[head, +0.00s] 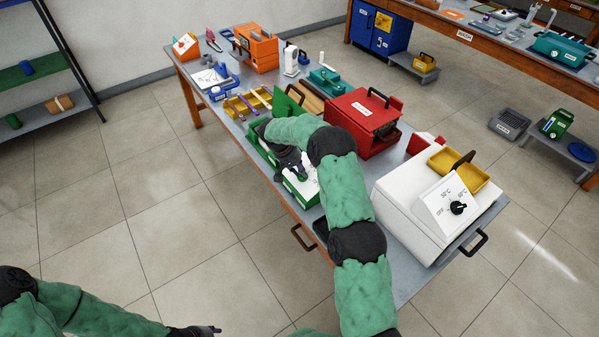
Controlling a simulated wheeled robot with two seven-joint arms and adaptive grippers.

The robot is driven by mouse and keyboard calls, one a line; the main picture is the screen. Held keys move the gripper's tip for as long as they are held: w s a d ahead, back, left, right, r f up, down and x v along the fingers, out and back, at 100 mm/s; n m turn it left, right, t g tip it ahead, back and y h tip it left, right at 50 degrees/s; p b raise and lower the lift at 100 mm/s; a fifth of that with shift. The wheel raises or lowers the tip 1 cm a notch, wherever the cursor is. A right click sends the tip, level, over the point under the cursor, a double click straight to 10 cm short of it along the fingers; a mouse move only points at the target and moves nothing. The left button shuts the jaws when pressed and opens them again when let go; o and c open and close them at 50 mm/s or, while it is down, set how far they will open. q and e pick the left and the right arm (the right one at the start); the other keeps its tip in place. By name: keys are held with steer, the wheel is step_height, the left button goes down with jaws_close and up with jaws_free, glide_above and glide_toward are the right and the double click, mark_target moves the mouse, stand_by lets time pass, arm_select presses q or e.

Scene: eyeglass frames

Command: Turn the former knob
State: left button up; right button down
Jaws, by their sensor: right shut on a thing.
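The green machine (302,191) with a white front panel stands near the table's front edge, and I take it to be the former. My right arm reaches over it and hides much of it. My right gripper (294,168) is at the machine's white panel, shut on a small part there that looks like the former knob. The fingers cover the knob, so its angle cannot be read. My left gripper (207,330) is at the bottom edge of the view, away from the table; its fingers are too small and cut off to read.
A white heater with a black dial (457,208) stands at the table's right end. A red machine (362,118) is behind the former. Yellow trays (243,106), an orange machine (258,50) and tools crowd the far left. The floor left of the table is clear.

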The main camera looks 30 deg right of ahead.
steer(key=m+b, duration=0.3)
steer(key=shift+s+d+f, duration=0.1)
steer(key=m+b, duration=0.1)
steer(key=m, duration=0.1)
steer(key=m+b, duration=0.1)
steer(key=b, duration=0.1)
steer(key=shift+s+m+t+y, duration=0.2)
steer(key=shift+m+t+y, duration=0.2)
steer(key=shift+s+m+b, duration=0.1)
steer(key=shift+m+b, duration=1)
steer(key=shift+m, duration=0.1)
steer(key=shift+s+m+t+b, duration=0.1)
steer(key=shift+m+t+b, duration=0.3)
steer(key=shift+m+b, duration=1.05)
steer(key=shift+m, duration=0.25)
steer(key=c, duration=1.1)
jaws_free()
